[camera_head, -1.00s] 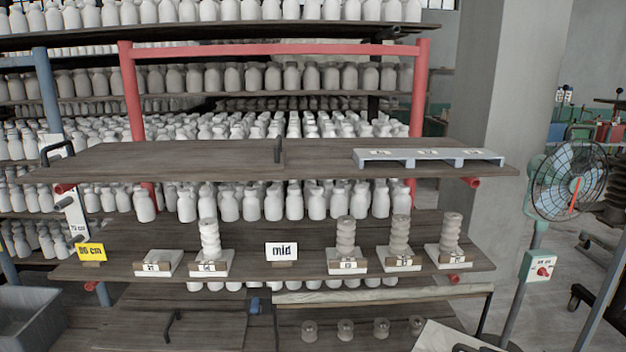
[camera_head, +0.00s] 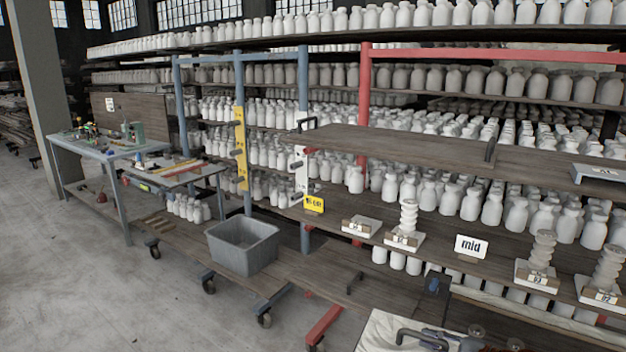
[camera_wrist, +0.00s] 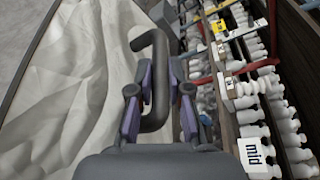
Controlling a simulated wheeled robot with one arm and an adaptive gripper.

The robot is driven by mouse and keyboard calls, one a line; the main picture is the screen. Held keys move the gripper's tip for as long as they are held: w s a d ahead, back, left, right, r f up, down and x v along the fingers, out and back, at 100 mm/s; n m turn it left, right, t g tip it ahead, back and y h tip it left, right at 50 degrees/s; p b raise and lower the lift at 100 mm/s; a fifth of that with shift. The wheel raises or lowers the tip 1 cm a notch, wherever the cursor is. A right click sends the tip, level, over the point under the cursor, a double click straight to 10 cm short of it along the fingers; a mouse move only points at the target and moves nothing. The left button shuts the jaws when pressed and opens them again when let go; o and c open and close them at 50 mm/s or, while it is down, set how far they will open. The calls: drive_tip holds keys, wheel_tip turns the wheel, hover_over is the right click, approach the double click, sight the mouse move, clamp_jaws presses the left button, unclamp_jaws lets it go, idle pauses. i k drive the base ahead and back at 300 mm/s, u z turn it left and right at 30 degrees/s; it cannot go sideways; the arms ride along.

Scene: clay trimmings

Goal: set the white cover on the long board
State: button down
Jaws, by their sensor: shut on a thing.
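The white cover (camera_head: 385,335) is a pale sheet with a creased-looking surface and a dark bent handle (camera_head: 420,338). It shows at the bottom edge of the head view, partly cut off, and fills the left of the wrist view (camera_wrist: 65,85). My gripper (camera_wrist: 158,85) is shut on the handle. A long wooden board (camera_head: 400,147) with a dark upright handle at each end forms the upper rack level. Another dark board with a handle (camera_head: 320,278) lies low at the rack's foot. I cannot tell which is the long board.
The middle shelf holds a "mid" sign (camera_head: 471,246), a yellow sign (camera_head: 314,204) and spiral clay pieces on white bases (camera_head: 404,241). A grey tub (camera_head: 243,246) stands left of it. A workbench (camera_head: 110,150) is farther left. Floor at lower left is clear.

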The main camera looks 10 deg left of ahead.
sight(386, 142)
drive_tip(key=u, duration=0.55)
drive_tip(key=i, duration=1)
